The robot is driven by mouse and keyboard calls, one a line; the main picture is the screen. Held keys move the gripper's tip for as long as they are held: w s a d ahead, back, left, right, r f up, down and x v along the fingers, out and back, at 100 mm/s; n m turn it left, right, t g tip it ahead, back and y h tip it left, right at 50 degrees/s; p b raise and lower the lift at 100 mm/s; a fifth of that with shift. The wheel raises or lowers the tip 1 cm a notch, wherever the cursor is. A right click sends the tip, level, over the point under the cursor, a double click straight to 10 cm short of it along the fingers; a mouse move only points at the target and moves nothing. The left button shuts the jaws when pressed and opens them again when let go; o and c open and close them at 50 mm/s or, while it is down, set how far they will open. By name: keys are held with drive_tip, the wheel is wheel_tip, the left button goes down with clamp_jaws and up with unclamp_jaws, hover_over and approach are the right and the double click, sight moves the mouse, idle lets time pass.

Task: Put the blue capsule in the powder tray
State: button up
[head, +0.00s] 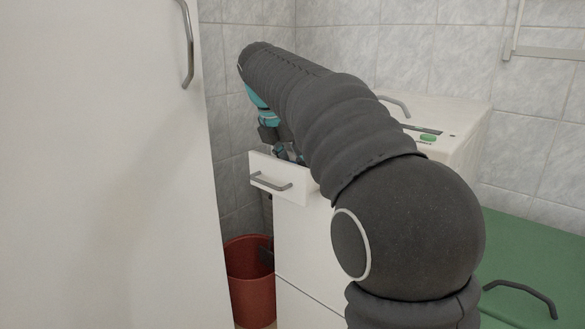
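The powder tray (262,166) is a white drawer with a grey bar handle, pulled out from the front of a white machine. My gripper (289,155) points down just over the open tray, behind its front panel. My dark arm covers part of the gripper and most of the tray's inside. Small bluish-grey parts show at the fingertips, too small to tell finger from capsule. I cannot make out the blue capsule for certain. Whether the gripper is open or shut does not show.
The white machine (462,118) has a green button (428,138) on top. A red bin (250,285) stands on the floor left of it. A tall white cabinet door (100,170) fills the left side. A green lid (530,250) with a dark handle is at the right.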

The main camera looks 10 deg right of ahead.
drive_tip(key=shift+f, duration=0.25)
drive_tip(key=o, duration=1)
drive_tip(key=shift+c, duration=0.2)
drive_tip(key=p+v, duration=0.4)
drive_tip(key=v, duration=0.8)
drive_tip(key=shift+d+r, duration=0.1)
